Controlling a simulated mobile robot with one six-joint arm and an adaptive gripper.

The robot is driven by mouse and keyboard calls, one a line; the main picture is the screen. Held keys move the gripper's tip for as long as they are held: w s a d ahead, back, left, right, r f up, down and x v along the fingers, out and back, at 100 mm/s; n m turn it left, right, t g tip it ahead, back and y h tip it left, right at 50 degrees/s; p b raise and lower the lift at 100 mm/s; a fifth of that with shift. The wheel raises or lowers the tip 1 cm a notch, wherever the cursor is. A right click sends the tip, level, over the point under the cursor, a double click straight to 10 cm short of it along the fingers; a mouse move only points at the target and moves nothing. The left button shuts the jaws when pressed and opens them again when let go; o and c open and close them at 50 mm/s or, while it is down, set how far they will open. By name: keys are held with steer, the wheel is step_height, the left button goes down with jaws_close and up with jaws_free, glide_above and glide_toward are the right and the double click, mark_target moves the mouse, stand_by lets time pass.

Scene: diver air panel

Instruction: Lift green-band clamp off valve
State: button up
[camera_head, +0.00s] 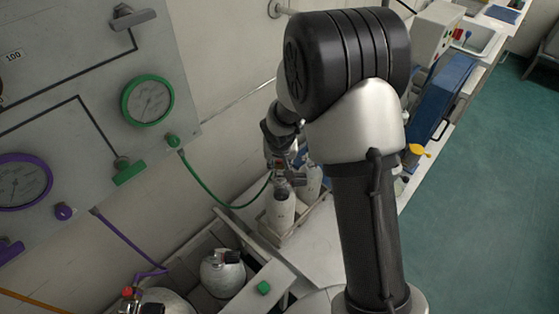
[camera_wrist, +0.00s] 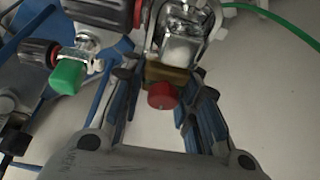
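In the wrist view a silver metal clamp (camera_wrist: 182,42) with a brass block (camera_wrist: 166,74) and a red round knob (camera_wrist: 163,95) sits at top centre. A green hose (camera_wrist: 265,12) runs right from it. My gripper (camera_wrist: 163,83) has its fingers spread on either side of the brass block and red knob; firm contact is not visible. In the head view my gripper (camera_head: 282,160) is over a pale cylinder (camera_head: 281,208) in a rack, and the green hose (camera_head: 213,197) reaches it from the wall panel. The cylinder's valve is largely hidden there.
A second valve with a green cap (camera_wrist: 66,76) and black knobs (camera_wrist: 40,53) is close left in the wrist view. In the head view, another cylinder (camera_head: 312,181) stands beside the first. A round tank (camera_head: 222,273) lies in a bin in front; the gauge panel (camera_head: 70,100) is left.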

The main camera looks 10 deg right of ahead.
steer(key=o, duration=0.4)
steer(key=shift+o, duration=0.2)
steer(key=shift+s, duration=0.1)
steer(key=v, duration=1.2)
steer(key=s+r, duration=0.6)
steer(key=s, duration=0.2)
steer(key=s+d+r+n, duration=0.1)
steer(key=s+r, duration=0.5)
steer(key=s, duration=0.3)
steer(key=shift+s+d+r, duration=0.3)
steer(key=shift+n+y, duration=0.4)
steer(key=shift+n, duration=0.1)
steer(key=s, duration=0.9)
steer(key=shift+a+r, duration=0.3)
steer(key=shift+a, duration=0.05)
steer(key=shift+o, duration=0.7)
steer(key=shift+s, duration=0.35)
